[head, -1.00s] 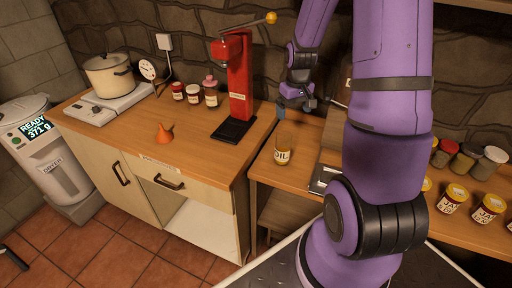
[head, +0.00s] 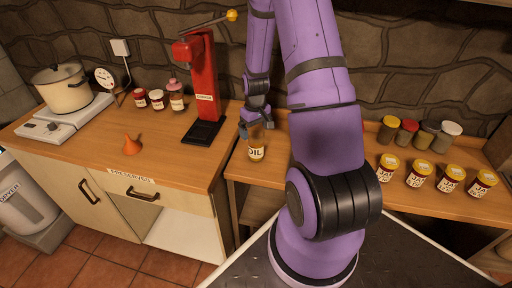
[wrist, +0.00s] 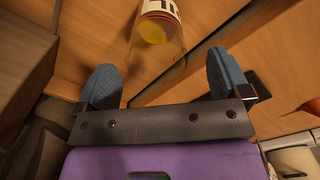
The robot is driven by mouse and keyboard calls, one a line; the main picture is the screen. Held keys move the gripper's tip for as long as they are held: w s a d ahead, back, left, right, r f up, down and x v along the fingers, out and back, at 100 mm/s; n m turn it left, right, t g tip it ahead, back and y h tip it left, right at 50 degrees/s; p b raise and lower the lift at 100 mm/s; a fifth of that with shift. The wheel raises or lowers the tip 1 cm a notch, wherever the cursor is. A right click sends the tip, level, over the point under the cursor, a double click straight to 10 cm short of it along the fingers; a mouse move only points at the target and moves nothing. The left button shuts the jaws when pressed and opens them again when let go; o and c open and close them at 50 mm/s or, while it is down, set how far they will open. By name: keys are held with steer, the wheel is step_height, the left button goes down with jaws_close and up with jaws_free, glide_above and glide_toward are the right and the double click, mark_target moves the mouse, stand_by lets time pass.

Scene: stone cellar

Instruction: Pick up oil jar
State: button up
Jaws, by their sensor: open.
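The oil jar (head: 256,152) is a clear glass jar with a white label reading OIL. It stands upright on the lower wooden table, near its left end. In the wrist view the jar (wrist: 158,38) shows at the top, with yellow oil and part of its label. My gripper (head: 254,130) is right at the jar's top in the head view. In the wrist view my gripper (wrist: 163,80) is open, with its two blue-grey fingers apart and the jar just beyond and between their tips. I cannot tell whether a finger touches it.
A red press (head: 205,90) stands on the counter left of the jar. An orange funnel (head: 131,145), small red jars and a pot (head: 62,90) are farther left. Several yellow-lidded jars (head: 419,172) stand on the table to the right, beyond my arm.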

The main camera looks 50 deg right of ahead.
mark_target(256, 136)
step_height(256, 136, down, 4)
steer(key=shift+s+d, duration=0.15)
steer(key=c, duration=1.2)
steer(key=shift+r, duration=0.15)
